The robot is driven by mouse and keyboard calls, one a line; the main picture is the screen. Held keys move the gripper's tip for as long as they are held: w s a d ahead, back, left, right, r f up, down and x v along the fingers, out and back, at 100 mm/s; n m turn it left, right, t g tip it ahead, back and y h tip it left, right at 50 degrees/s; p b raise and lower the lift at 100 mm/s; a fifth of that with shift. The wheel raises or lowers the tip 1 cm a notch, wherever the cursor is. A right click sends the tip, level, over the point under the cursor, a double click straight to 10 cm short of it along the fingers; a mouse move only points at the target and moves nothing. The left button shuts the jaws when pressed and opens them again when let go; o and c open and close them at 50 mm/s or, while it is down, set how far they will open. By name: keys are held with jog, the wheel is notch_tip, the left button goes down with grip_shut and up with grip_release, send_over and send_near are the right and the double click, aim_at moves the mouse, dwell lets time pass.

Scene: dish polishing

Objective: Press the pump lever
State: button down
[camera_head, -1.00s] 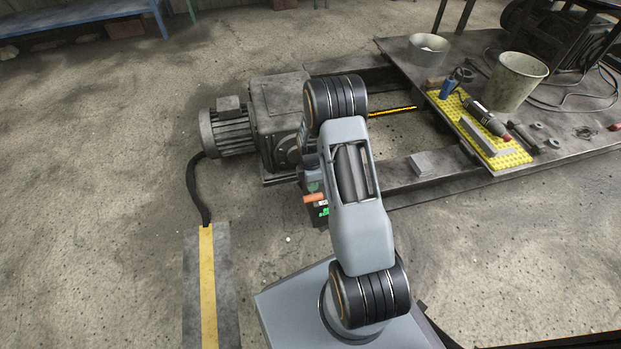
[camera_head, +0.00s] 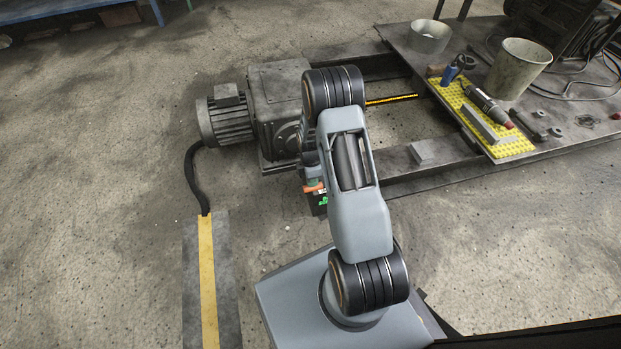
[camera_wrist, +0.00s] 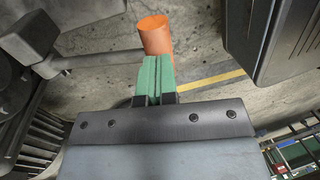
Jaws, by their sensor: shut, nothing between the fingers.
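The pump lever shows in the wrist view as an orange cylindrical grip (camera_wrist: 155,36) on the end of a thin grey rod coming from the left. In the head view only a small orange piece (camera_head: 314,187) shows beside my arm. My gripper (camera_wrist: 153,62) has green fingers, closed together and empty. Their tips lie at the near end of the orange grip and overlap it in the picture. I cannot tell whether they touch it.
A grey motor (camera_head: 226,122) with a gearbox (camera_head: 277,92) stands behind the lever, left of my arm. A workbench (camera_head: 560,125) on the right holds a yellow mat (camera_head: 513,148), a tall pot (camera_head: 517,70) and a bowl (camera_head: 429,40). The floor at left is open.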

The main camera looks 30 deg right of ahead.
notch_tip(320, 180, down, 9)
jog(key=s+b, duration=0.2)
jog(key=shift+s+a+b, duration=0.2)
jog(key=shift+b, duration=0.15)
dwell(0.5)
jog(key=s+r+p, duration=0.2)
jog(key=r+p, duration=0.2)
jog(key=r, duration=0.3)
jog(key=s+r+p, duration=0.2)
jog(key=r+p, duration=0.2)
jog(key=r, duration=0.3)
jog(key=shift+s+a, duration=0.35)
jog(key=shift+a, duration=0.1)
jog(key=shift+f, duration=0.1)
